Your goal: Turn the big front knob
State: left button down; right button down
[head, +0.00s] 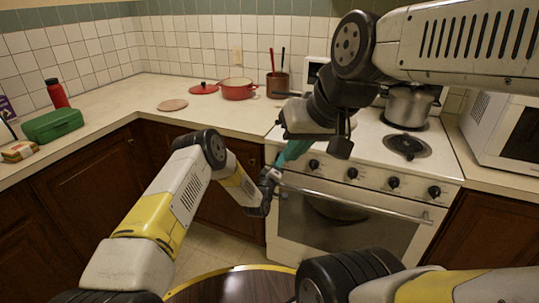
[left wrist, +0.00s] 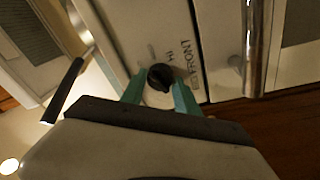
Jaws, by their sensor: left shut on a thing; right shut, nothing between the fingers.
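The black knob (left wrist: 160,77) is on the stove's white front panel, beside the printed words HI and FRONT in the left wrist view. My left gripper (left wrist: 159,84) is shut on it, with one teal finger on each side. In the head view, my left gripper (head: 285,158) reaches the left end of the stove's knob row, where the gripped knob is hidden. My right gripper (head: 322,135) is shut and empty, above the left front of the stove. Its fingertips are not clearly seen.
More knobs (head: 393,182) line the panel to the right, above the oven handle (head: 360,207). A steel pot (head: 409,106) stands at the stove's back right. A microwave (head: 503,135) is at right. The left counter (head: 120,100) has free room between a green box (head: 53,125) and a red pot (head: 238,90).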

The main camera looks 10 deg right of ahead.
pick_arm(q)
jog(key=m, duration=0.4)
jog(key=shift+f+h, duration=0.1)
jog(key=shift+h, duration=0.2)
jog(key=m+h, duration=0.1)
jog(key=m, duration=0.3)
jog(key=shift+w+a+g, duration=0.1)
jog(key=shift+g, duration=0.3)
jog(key=m, duration=0.3)
jog(key=m+g, duration=0.1)
jog(key=m, duration=0.3)
jog(key=shift+a+h, duration=0.1)
jog(key=shift+h, duration=0.2)
jog(key=shift+m, duration=0.4)
jog(key=c, duration=0.9)
grip_release()
jog(key=shift+a, duration=0.1)
jog(key=v, duration=0.7)
jog(key=shift+s+a, duration=0.2)
jog(key=shift+s, duration=0.05)
